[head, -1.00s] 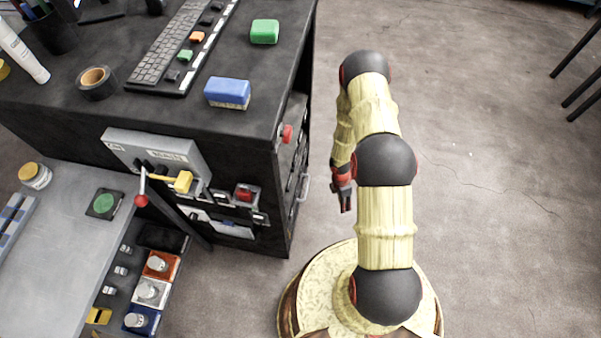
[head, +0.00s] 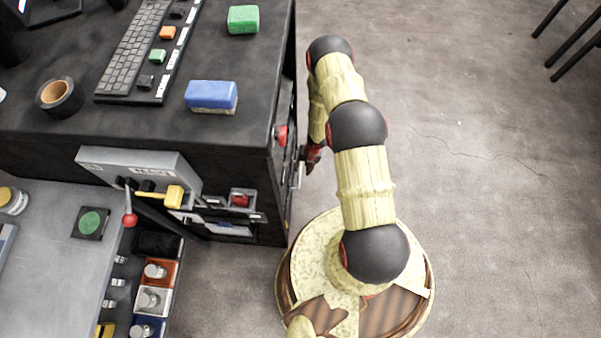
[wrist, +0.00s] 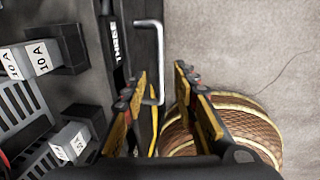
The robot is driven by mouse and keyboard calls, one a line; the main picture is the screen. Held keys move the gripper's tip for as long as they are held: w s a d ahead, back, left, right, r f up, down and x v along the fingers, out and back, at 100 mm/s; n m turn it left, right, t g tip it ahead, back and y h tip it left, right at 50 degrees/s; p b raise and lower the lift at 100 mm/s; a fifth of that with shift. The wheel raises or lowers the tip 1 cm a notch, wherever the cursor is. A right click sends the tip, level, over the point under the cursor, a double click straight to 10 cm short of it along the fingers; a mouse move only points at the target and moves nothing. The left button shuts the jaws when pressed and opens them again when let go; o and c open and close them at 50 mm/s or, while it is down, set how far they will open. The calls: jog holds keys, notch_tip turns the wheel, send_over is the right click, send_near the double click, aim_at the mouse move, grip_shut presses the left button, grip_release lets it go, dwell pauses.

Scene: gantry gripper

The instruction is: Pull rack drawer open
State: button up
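In the head view my gripper (head: 313,156) is close beside the right side of the black rack (head: 180,225). The drawer front is seen edge-on there and mostly hidden.
Breakers with "10 A" labels (wrist: 40,58) lie left of the drawer front. A red knob (head: 282,135) sticks out of the rack's right side. A keyboard (head: 135,45), a blue block (head: 211,94) and a green block (head: 243,19) lie on top. Open floor (head: 480,200) lies right.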

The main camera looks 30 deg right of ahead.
aim_at(300, 174)
jog(key=f, duration=0.1)
jog(key=f+b, duration=0.1)
jog(key=f, duration=0.3)
jog(key=shift+w+a, duration=0.3)
jog(key=shift+a, duration=0.05)
jog(key=c, duration=0.3)
jog(key=c, duration=0.4)
grip_shut()
